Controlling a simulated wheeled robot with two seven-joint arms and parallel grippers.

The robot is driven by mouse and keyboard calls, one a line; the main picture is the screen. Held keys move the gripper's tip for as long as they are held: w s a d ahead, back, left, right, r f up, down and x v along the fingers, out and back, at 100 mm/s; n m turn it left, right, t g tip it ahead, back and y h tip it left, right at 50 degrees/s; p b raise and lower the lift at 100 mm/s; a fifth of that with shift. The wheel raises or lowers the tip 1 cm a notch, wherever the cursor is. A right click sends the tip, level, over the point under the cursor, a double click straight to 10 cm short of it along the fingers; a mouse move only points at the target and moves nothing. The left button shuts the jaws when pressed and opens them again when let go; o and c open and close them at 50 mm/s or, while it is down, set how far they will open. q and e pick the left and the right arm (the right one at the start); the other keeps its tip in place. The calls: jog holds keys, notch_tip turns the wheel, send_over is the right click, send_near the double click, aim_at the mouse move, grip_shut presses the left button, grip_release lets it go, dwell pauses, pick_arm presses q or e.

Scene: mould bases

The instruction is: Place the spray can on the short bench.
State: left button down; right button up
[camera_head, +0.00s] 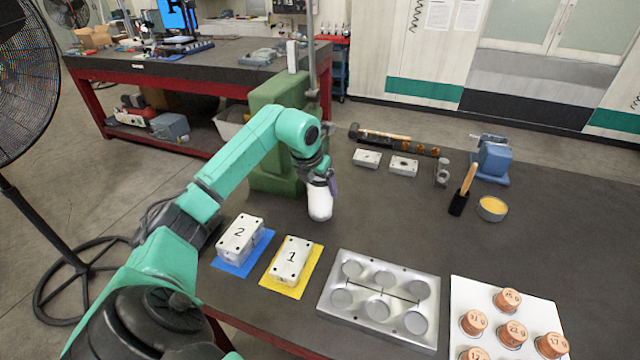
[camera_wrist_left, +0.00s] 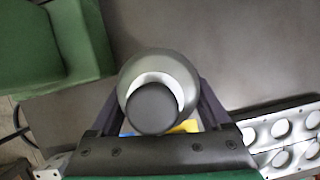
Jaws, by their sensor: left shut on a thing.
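My left gripper (camera_head: 322,176) is shut on the white spray can (camera_head: 320,203) and holds it over the dark near bench (camera_head: 385,215), beside the green machine column. The can is roughly upright; the gripper hides its upper part. I cannot tell whether its bottom touches the bench. In the left wrist view the spray can (camera_wrist_left: 128,78) shows end-on with a dark round cap, between the two fingers of the left gripper (camera_wrist_left: 155,100). A second bench (camera_head: 225,58) with a dark top and red frame stands behind at the left. My right gripper is not in view.
White blocks 2 (camera_head: 241,238) and 1 (camera_head: 291,260), a metal mould plate (camera_head: 381,300) and a white sheet (camera_head: 458,330) with copper-coloured pieces lie in front. A blue vise (camera_head: 493,160) stands at the back right. The near bench's middle is clear. A fan (camera_head: 25,80) stands left.

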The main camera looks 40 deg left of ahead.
pick_arm(q)
jog(key=shift+s+a+f, duration=0.1)
jog(key=shift+a, duration=0.05)
grip_release()
jog(key=shift+r, duration=0.35)
jog(key=b+v, duration=0.1)
jog(key=v, duration=1)
jog(key=shift+r, duration=0.3)
jog(key=shift+s, duration=0.1)
